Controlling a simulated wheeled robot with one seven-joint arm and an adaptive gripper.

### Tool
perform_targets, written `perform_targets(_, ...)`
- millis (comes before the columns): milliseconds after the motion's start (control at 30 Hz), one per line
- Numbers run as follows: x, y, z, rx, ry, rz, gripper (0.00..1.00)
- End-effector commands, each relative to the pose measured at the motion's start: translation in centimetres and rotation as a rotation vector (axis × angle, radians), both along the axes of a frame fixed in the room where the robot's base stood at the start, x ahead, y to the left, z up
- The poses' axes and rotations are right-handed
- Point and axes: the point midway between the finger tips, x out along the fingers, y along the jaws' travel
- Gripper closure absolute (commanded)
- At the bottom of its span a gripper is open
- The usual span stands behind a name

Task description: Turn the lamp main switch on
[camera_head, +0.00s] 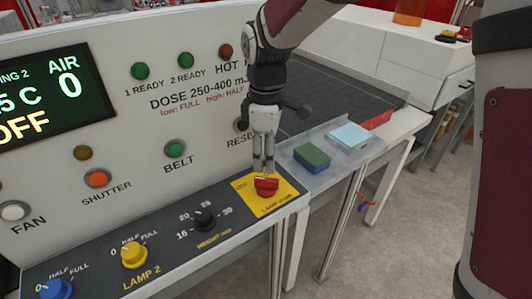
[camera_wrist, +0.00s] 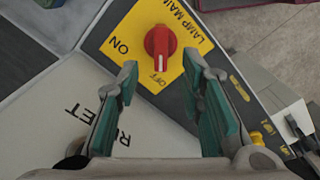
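The lamp main switch (camera_head: 267,185) is a red rotary knob on a yellow plate (camera_head: 283,198) at the right end of the dark sloped control panel. In the wrist view, the red knob (camera_wrist: 160,42) lies at the top middle, with ON printed to its left and OFF just below it. My gripper (camera_head: 264,168) points down just above the knob. In the wrist view, my gripper's fingers (camera_wrist: 161,72) are apart, with nothing held between them. Contact with the knob is not visible.
A black height knob (camera_head: 204,217), a yellow lamp 2 knob (camera_head: 134,254) and a blue knob (camera_head: 56,289) sit along the same panel. The upright panel with its buttons and display stands behind. A green block (camera_head: 312,158) and a light-blue block (camera_head: 349,136) lie to the right.

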Motion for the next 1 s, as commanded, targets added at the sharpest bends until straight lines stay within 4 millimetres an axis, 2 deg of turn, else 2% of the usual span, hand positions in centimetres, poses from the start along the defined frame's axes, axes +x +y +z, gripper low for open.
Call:
perform_targets(100, -0.2, 0.0, -2.4, -0.003, 0.005, 0.000, 0.65)
perform_targets(333, -0.1, -0.1, -5.7, -0.002, 0.002, -0.001, 0.65)
perform_targets(500, 0.0, -0.1, -6.7, -0.001, 0.000, -0.001, 0.65)
perform_targets(800, 0.0, 0.0, -6.9, 0.000, -0.001, -0.001, 0.65)
perform_targets(933, 0.0, 0.0, -6.9, 0.000, -0.001, -0.001, 0.94)
perform_targets(967, 0.0, 0.0, -6.9, 0.000, -0.001, -0.001, 1.00)
perform_targets(1000, 0.0, 0.0, -6.9, 0.000, -0.001, -0.001, 1.00)
